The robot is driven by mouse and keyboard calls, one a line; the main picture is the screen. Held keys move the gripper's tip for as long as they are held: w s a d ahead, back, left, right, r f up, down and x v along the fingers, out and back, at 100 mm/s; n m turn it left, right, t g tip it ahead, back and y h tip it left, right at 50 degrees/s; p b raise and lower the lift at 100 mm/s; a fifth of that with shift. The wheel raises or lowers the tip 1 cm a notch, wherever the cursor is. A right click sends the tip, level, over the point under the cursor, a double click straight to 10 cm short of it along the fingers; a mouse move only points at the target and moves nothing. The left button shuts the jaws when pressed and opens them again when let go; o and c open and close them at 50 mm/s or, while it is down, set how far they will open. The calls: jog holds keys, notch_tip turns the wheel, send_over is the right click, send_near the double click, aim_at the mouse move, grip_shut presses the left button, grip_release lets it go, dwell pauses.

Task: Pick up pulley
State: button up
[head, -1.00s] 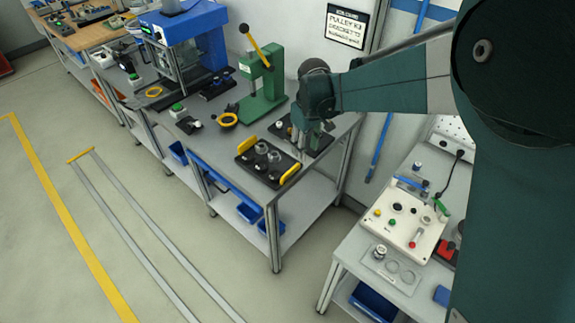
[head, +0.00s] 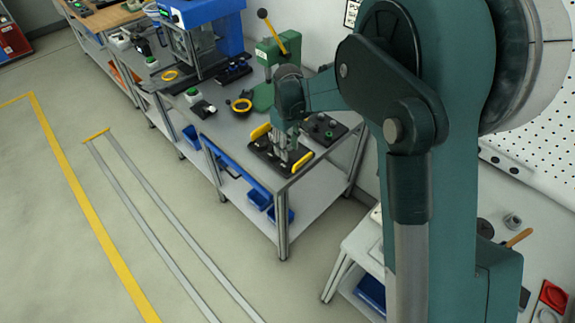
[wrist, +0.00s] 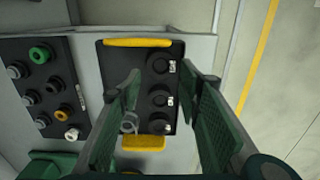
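A black tray (wrist: 110,62) with yellow handles at its two ends lies below my gripper in the wrist view. It holds a column of round dark pieces (wrist: 160,95) with small white labels, and a grey metal ring (wrist: 128,123) beside my left finger. I cannot tell for certain which piece is the pulley. My gripper (wrist: 160,82) is open and empty, its green pads wide apart above the tray. My left finger hides part of the tray. In the head view my gripper (head: 284,152) covers much of this tray (head: 262,155).
A second black tray (wrist: 45,115) with several knobs and fittings lies beside it. In the head view a green lever press (head: 272,50), a yellow ring (head: 241,105) and a blue machine (head: 205,12) stand farther back on the bench. The bench's front edge is close to the tray.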

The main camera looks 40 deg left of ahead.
aim_at(288, 163)
jog(key=shift+f, duration=1.3)
jog(key=shift+f, duration=2.6)
jog(key=shift+s, duration=0.1)
jog(key=c, duration=0.6)
